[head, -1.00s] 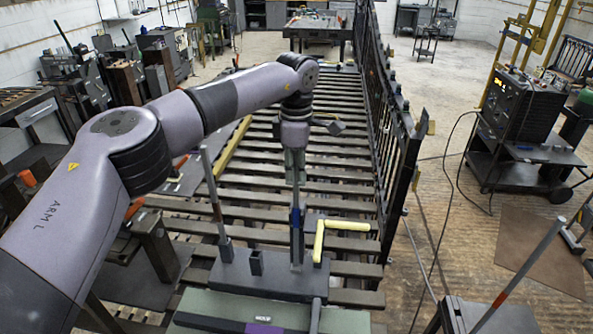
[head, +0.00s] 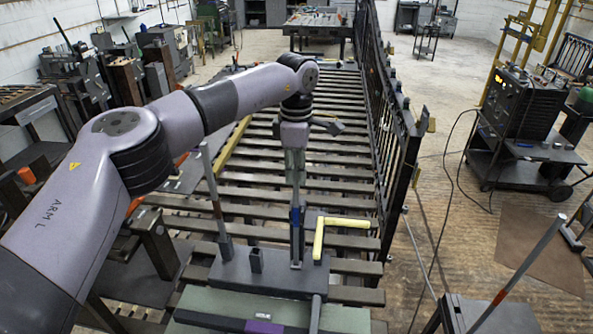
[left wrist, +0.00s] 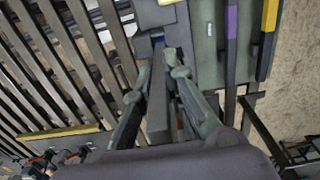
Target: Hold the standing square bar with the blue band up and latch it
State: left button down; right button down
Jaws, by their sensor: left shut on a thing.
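The standing square bar with the blue band (head: 296,217) rises upright from a dark grey base block (head: 262,279). My left gripper (head: 295,178) is above the band, shut on the bar's upper part. In the left wrist view, the gripper's fingers (left wrist: 163,72) lie on both sides of the grey bar, and the blue band (left wrist: 158,41) shows beyond their tips. A yellow L-shaped handle (head: 319,238) is just right of the bar on the block. Whether it engages the bar is unclear. My right gripper is not in view.
A thinner grey bar with a red band (head: 216,208) stands left of the blue-banded bar. A short grey post (head: 256,260) is between them. A bar with a purple band (head: 263,327) lies in front. A black railing (head: 385,130) stands right. Another red-banded rod (head: 520,268) leans lower right.

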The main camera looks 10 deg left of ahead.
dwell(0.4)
pick_arm(q)
jog(key=c, duration=1.6)
grip_release()
jog(key=shift+o, duration=0.2)
jog(key=shift+f, duration=0.1)
jog(key=shift+c, duration=0.4)
jog(key=c, duration=0.5)
